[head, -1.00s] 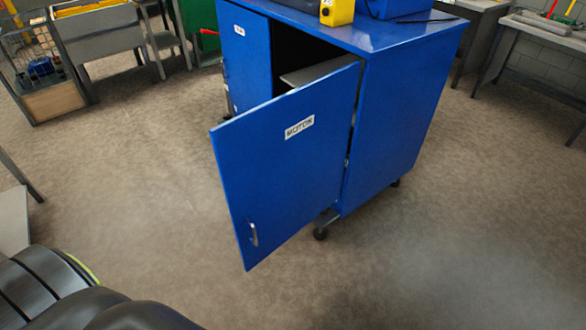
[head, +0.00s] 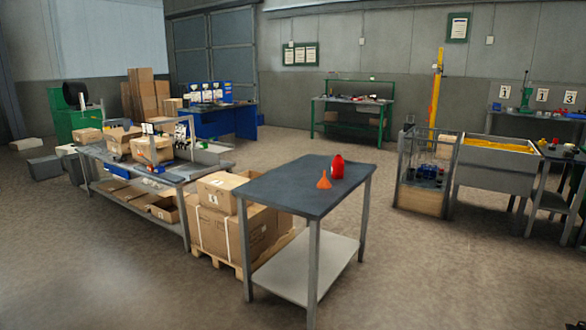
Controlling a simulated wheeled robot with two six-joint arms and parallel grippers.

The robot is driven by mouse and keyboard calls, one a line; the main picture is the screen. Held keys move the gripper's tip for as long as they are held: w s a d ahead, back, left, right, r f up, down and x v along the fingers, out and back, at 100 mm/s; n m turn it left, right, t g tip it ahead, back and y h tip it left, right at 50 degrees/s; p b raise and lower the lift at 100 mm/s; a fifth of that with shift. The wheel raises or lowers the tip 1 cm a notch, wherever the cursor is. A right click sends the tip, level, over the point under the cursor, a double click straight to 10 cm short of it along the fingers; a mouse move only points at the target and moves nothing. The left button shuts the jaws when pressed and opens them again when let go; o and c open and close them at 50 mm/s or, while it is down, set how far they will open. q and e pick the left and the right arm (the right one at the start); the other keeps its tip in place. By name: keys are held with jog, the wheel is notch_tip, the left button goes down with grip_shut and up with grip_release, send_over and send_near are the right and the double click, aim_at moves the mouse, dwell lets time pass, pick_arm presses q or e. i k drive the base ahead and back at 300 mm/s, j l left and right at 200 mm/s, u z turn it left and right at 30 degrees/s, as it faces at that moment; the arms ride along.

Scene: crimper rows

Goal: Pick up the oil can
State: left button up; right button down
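A small red can-like container (head: 338,167) stands upright on the dark top of a grey work table (head: 290,199) in the middle of the head view. It is small in the picture, so I cannot tell for sure that it is the oil can. An orange funnel (head: 324,181) stands just left of it, wide end down. Neither of my grippers is in view.
Cartons (head: 240,230) on a pallet stand left of the table, and a long packing bench (head: 130,170) lies beyond. A wire cart (head: 424,180) and a grey bin stand (head: 495,165) are at the right. The floor in front and right of the table is clear.

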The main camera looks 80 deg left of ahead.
aim_at(338, 164)
jog(key=u, duration=2.4)
jog(key=i+j+z, duration=0.2)
jog(key=i, duration=0.85)
jog(key=i+l+z, duration=0.15)
jog(key=i+z, duration=0.3)
jog(key=i, duration=0.35)
jog(key=i+j+z, duration=0.15)
jog(key=i+z, duration=0.3)
jog(key=i, duration=0.35)
jog(key=i+u, duration=0.45)
jog(key=i+l+u, duration=0.3)
jog(key=i+u, duration=0.15)
jog(key=i+l+u, duration=0.45)
jog(key=k+j, duration=0.05)
jog(key=j, duration=0.05)
